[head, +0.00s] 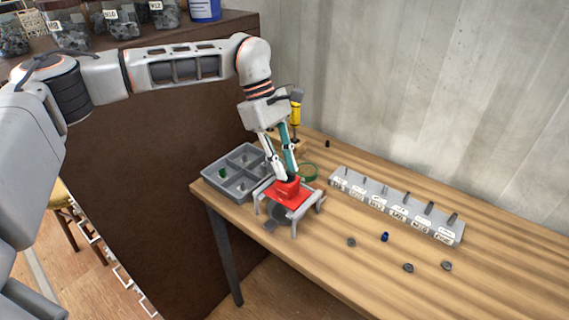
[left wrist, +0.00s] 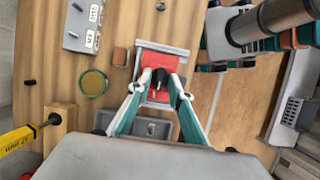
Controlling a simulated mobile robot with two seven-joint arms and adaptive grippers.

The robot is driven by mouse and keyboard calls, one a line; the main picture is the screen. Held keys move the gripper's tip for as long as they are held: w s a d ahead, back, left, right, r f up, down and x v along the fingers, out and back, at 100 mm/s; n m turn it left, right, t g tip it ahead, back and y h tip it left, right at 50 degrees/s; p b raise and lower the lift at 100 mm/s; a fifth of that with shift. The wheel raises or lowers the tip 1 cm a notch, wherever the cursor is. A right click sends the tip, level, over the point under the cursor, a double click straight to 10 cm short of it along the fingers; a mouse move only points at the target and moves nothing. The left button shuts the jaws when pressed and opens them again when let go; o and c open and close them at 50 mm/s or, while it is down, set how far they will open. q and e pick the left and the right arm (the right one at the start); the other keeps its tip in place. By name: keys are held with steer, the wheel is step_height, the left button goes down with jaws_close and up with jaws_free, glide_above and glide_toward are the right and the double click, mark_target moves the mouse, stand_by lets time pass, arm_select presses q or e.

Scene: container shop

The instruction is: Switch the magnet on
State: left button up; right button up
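The magnet is a red block (head: 288,191) on a small grey stand (head: 318,203) near the table's left end. In the left wrist view the red block (left wrist: 155,61) sits under my fingers, with a dark part between them that looks like its knob. My left gripper (head: 286,177) reaches down onto the block from above. In the left wrist view its fingertips (left wrist: 160,80) lean inward close around the dark part. Whether they grip it is unclear. The underside of the magnet is hidden.
A grey compartment tray (head: 224,186) stands left of the stand. A green-rimmed dish (head: 309,171) and a yellow-handled tool (head: 295,113) are behind. A labelled rack with pins (head: 395,205) stands to the right. Small loose parts (head: 385,237) lie in front of the rack.

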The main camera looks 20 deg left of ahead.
arm_select(q)
jaws_close()
